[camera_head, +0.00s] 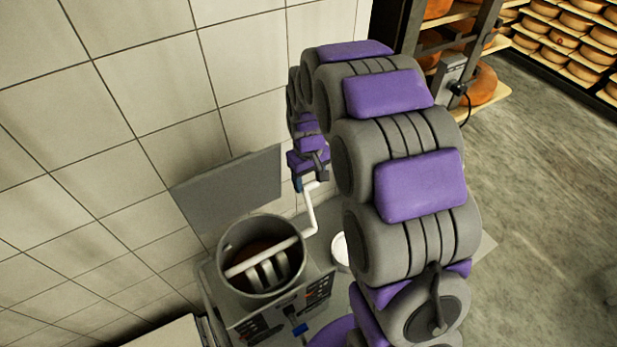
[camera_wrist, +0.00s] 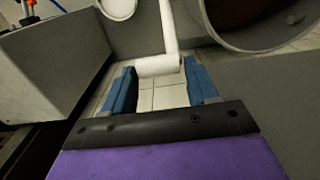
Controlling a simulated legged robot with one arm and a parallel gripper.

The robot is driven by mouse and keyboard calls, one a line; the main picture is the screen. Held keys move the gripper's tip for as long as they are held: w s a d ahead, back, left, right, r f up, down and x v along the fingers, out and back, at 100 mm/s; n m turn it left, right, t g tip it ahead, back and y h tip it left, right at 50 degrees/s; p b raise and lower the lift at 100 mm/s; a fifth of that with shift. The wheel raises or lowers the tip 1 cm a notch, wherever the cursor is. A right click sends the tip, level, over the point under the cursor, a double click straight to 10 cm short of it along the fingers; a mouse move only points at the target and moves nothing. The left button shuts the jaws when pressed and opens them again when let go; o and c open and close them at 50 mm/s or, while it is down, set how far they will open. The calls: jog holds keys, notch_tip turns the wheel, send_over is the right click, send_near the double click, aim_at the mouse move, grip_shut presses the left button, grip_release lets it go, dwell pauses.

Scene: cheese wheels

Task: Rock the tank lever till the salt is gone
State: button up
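A round grey metal tank (camera_head: 228,262) stands open at the lower left in the head view, with something brown inside. A white bar with several prongs lies across its mouth, and the white cranked lever (camera_head: 309,212) runs from it up to the right. My gripper (camera_head: 305,184) is at the lever's upper end. In the wrist view the lever's handle (camera_wrist: 158,66) lies crosswise between the blue fingertips of my gripper (camera_wrist: 160,82), which are spread wide. Contact with the handle is unclear. I cannot make out any salt; the tank's inside is partly hidden by the bar.
The tank sits on a grey unit with dark panels (camera_head: 318,290). A grey plate (camera_head: 232,188) stands behind it against the tiled wall. A white round vessel (camera_head: 339,252) is partly hidden by my arm. Cheese shelves (camera_head: 560,40) stand at the upper right; open floor lies right.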

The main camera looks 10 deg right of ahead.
grip_shut()
dwell(0.3)
